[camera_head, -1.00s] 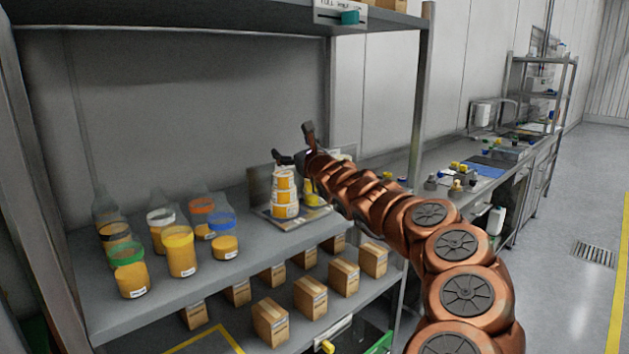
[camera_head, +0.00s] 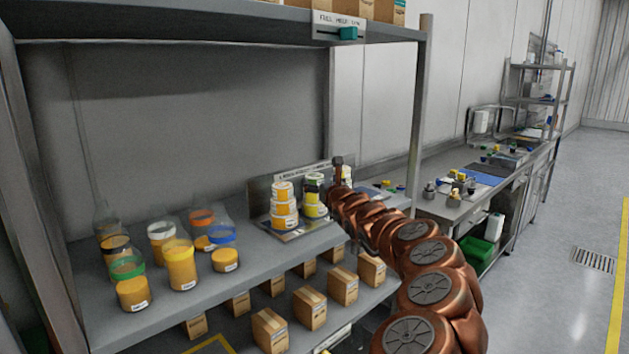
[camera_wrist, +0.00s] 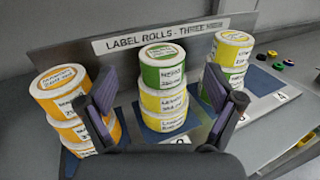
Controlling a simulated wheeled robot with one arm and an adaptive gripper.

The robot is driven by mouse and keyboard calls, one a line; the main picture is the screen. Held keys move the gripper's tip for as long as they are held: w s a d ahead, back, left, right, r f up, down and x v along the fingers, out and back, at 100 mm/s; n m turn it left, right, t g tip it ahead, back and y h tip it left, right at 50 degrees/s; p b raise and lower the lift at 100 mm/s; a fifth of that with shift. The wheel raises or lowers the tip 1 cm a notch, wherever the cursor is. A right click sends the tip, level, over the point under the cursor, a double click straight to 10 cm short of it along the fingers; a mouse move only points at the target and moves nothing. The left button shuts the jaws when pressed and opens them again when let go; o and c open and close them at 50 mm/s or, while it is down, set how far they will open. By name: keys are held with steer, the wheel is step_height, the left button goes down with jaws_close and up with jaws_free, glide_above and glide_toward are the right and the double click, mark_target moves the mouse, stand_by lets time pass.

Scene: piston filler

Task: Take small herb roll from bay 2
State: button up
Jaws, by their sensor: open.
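The green-banded roll (camera_wrist: 163,68) tops the middle stack in the wrist view, above two yellow rolls (camera_wrist: 163,100). Its label text is too small to read surely. In the head view the middle stack (camera_head: 314,196) stands just right of the orange stack (camera_head: 284,206). My gripper (camera_wrist: 162,80) is open and empty. In the wrist view its two fingers appear on either side of the middle stack, nearer the camera, and no contact shows. In the head view my gripper (camera_head: 338,168) is right of the stacks, partly hidden. The bay number under the middle stack is mostly hidden.
Orange rolls (camera_wrist: 68,100) stand left and yellow-green rolls (camera_wrist: 232,56) right. A back plate (camera_wrist: 95,55) reading "LABEL ROLLS" rises behind. Jars (camera_head: 181,265) fill the shelf's left; a post (camera_head: 419,110) stands right.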

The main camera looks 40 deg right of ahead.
mark_target(318, 179)
steer(key=shift+p+x, duration=1.05)
steer(key=shift+x, duration=0.5)
steer(key=shift+p+x, duration=0.4)
steer(key=shift+x, duration=0.6)
steer(key=shift+d+f, duration=0.1)
steer(key=shift+f, duration=0.05)
steer(key=c, duration=1.3)
